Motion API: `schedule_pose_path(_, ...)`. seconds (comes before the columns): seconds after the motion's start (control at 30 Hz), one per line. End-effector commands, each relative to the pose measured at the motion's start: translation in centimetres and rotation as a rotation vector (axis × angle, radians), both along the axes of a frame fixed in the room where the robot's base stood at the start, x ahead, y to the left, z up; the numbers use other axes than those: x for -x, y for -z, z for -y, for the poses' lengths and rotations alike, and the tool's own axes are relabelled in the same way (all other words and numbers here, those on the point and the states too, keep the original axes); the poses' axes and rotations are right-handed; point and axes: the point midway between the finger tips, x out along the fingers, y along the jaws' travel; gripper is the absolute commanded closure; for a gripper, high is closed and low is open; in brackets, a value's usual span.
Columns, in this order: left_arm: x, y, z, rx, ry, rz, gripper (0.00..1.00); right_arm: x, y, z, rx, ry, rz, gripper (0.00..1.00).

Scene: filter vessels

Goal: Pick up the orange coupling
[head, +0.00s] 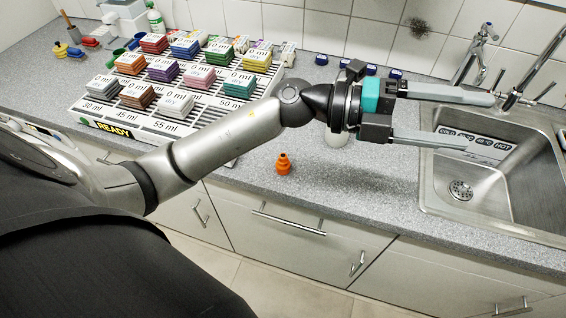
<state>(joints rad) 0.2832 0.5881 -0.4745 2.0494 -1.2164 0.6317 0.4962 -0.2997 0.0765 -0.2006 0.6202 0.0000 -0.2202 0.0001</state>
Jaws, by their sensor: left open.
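The orange coupling (283,164) stands upright on the grey speckled countertop, near its front edge and below my left forearm in the picture. My left gripper (480,119) reaches to the right, with its two long grey fingers spread wide and nothing between them. Its fingertips are over the left part of the sink, well to the right of the coupling and apart from it. My right gripper does not show.
A metal sink (500,205) with taps (480,50) is at the right. A slatted rack (150,125) with several coloured filter blocks fills the left counter. A white round thing (337,138) is partly hidden under my left wrist. Counter around the coupling is clear.

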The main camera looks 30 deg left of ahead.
Motion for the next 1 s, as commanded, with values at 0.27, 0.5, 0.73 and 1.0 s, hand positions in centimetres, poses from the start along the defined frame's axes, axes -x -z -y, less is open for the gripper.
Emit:
schedule_pose_path(0.27, 1.4, 8.5, -3.7, -0.642, 0.239, 0.052, 0.22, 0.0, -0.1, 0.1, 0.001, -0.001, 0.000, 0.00)
schedule_pose_path(0.5, 0.0, 13.1, -14.8, -1.224, 0.261, -0.075, 0.22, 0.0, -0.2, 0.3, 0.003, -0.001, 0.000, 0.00)
schedule_pose_path(0.73, -0.6, 12.6, -24.0, -1.583, 0.182, -0.250, 0.22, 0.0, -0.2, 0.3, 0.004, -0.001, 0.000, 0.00)
schedule_pose_path(1.0, -0.3, 14.0, -26.2, -1.663, 0.160, -0.310, 0.22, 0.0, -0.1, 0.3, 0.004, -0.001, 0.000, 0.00)
